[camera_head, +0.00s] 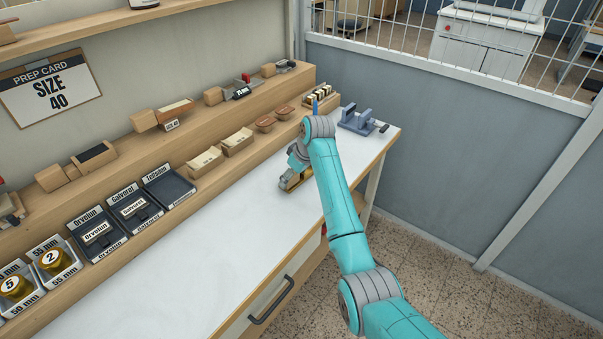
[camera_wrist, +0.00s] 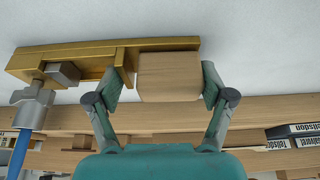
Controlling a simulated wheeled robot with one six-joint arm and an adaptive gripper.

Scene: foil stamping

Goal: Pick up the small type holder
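The small type holder is a brass-coloured bar with a wooden block at one end. In the wrist view its brass part (camera_wrist: 85,62) runs along the top left, and its wooden block (camera_wrist: 170,76) is in the middle. In the head view the holder (camera_head: 290,183) is low over the white table, partly hidden by my arm. My gripper (camera_wrist: 164,85) has one finger on each side of the wooden block, with the right finger close against it. The left finger is by the brass end. Whether they press on it, I cannot tell.
A grey fitting (camera_wrist: 34,104) with a blue rod (camera_wrist: 20,150) is at the holder's left end. A wooden shelf (camera_head: 215,180) with blocks and labelled trays lines the table's back. A grey-blue fixture (camera_head: 357,121) stands at the far end. The near white tabletop (camera_head: 200,265) is clear.

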